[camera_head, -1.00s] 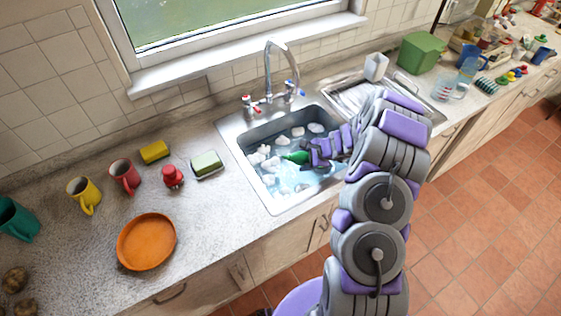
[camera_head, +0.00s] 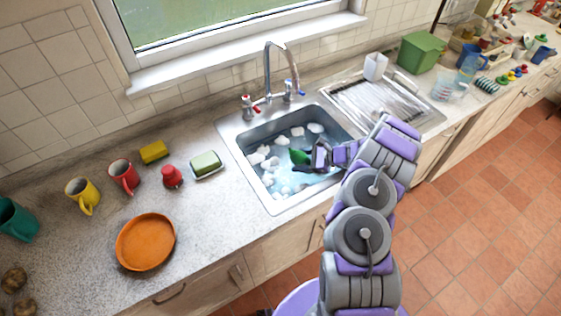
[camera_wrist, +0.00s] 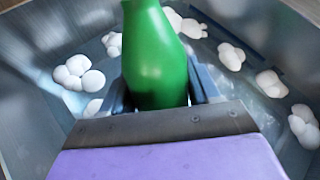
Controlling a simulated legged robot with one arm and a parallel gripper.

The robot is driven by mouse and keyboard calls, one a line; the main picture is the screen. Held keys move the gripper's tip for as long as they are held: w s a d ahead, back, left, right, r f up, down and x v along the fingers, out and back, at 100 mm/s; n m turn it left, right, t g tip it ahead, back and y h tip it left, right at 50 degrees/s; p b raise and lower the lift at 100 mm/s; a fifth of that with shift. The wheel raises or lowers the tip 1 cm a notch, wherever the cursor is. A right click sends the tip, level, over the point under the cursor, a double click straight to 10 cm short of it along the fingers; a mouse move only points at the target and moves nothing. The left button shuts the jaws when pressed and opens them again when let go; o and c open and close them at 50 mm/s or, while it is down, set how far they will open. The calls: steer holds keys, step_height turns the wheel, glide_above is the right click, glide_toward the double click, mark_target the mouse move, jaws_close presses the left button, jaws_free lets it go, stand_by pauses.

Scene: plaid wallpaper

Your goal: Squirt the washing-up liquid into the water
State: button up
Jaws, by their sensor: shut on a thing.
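A green bottle (camera_head: 299,157) of washing-up liquid is held in my gripper (camera_head: 311,158) over the sink basin. In the wrist view the bottle (camera_wrist: 155,55) stands between the two dark fingers of my gripper (camera_wrist: 158,92), which are shut on its body. Its top end is cut off by the upper edge of that view. The metal sink (camera_head: 234,139) holds bluish water (camera_head: 285,182) with several white foam clumps (camera_head: 268,163) on it. I cannot tell whether any liquid is leaving the bottle.
A chrome tap (camera_head: 268,75) rises behind the basin. A green sponge (camera_head: 205,164), red stopper-like object (camera_head: 172,176), yellow sponge (camera_head: 154,152), mugs (camera_head: 124,176) and an orange dish (camera_head: 146,241) stand left. A drainer (camera_head: 385,105) is at right.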

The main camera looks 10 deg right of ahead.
mark_target(301, 154)
step_height(301, 154, up, 4)
steer(key=shift+f+m+y+b, duration=0.25)
steer(key=shift+m+y+b, duration=0.2)
steer(key=shift+y, duration=0.75)
steer(key=shift+a+r+m+t+y+b, duration=0.1)
steer(key=shift+r+m+t+y+b, duration=0.2)
steer(key=shift+r+y+b, duration=0.6)
steer(key=shift+r+m+t+y+b, duration=0.1)
steer(key=shift+r+m+t+y, duration=0.3)
steer(key=shift+r, duration=1)
